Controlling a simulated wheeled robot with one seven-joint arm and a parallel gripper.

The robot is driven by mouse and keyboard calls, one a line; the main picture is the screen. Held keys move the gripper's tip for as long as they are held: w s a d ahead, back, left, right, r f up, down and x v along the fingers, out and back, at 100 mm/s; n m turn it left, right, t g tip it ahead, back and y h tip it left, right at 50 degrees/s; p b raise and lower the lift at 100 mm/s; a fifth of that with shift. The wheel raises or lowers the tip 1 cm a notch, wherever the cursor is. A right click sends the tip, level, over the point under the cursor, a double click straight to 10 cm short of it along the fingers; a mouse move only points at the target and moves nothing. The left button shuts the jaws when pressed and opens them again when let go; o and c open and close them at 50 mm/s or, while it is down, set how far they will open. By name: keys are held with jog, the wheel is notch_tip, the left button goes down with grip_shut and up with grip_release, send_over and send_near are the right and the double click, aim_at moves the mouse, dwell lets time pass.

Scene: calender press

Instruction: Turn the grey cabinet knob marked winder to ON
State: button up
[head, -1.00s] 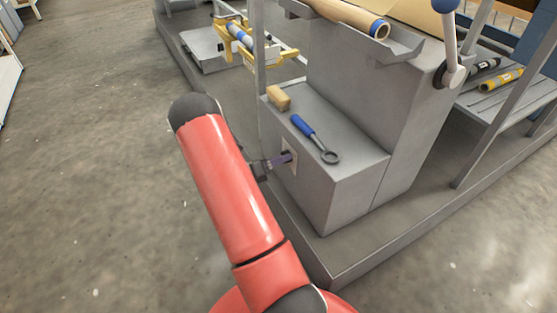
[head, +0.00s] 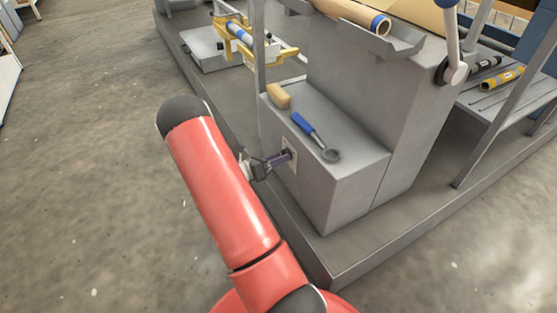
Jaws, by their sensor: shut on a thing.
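The grey cabinet (head: 345,190) stands on a grey platform in the head view. On its left face is a small pale plate (head: 292,157), where the winder knob sits. My gripper (head: 284,158) is at this plate, its fingers shut on the knob. The fingers hide the knob itself, and I cannot read its marking or its setting. My red arm reaches up from the bottom of the view, left of the cabinet.
A wooden block or brush (head: 279,96) and a blue-handled ring tool (head: 316,138) lie on the cabinet top. A thin upright post (head: 260,70) stands just behind the cabinet's left face. Open concrete floor (head: 90,180) lies to the left.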

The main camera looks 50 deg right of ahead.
jog(key=shift+w+f+m+b, duration=0.1)
jog(key=shift+m+b, duration=4.05)
jog(key=shift+m, duration=3.65)
jog(key=o, duration=1)
jog(key=p+v, duration=0.1)
jog(key=v, duration=0.7)
